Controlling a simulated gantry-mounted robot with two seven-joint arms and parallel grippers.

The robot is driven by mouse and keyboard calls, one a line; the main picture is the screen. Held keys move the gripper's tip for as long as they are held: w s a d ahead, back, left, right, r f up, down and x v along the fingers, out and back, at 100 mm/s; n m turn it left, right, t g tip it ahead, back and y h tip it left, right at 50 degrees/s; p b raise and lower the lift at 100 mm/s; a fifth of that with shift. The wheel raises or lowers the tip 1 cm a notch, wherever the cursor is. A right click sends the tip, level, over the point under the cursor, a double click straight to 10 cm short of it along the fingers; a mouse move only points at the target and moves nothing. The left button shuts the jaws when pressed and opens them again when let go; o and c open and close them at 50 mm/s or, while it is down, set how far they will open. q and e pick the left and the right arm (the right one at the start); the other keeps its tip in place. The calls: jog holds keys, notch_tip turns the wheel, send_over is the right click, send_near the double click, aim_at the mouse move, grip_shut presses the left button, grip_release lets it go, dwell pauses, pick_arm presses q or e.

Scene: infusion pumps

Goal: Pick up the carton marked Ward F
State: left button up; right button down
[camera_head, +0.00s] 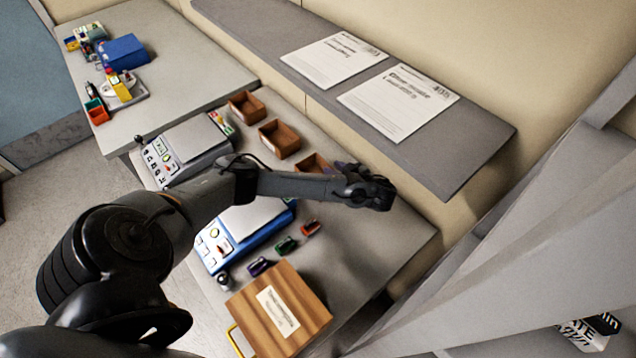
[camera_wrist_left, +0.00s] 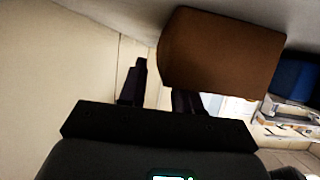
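I cannot make out a carton marked Ward F; the small labels are unreadable at this size. My left gripper (camera_head: 368,190) is over the right part of the pump table, beside the nearest brown open tray (camera_head: 314,162), which my arm partly hides. In the left wrist view the gripper (camera_wrist_left: 160,92) shows two dark fingers apart, with light wall between them. A brown object (camera_wrist_left: 222,52), probably that tray, is close and covers the tip of one finger. I cannot tell whether they touch. My right gripper is not in view.
A labelled wooden box (camera_head: 278,312) with a yellow handle stands at the table's near end. A blue pump (camera_head: 238,232) and a grey pump (camera_head: 180,150) stand there too. A blue box (camera_head: 124,52) is on the far table. A grey shelf (camera_head: 470,150) holds two papers.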

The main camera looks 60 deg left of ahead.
pick_arm(q)
jog(key=shift+x, duration=1)
grip_shut()
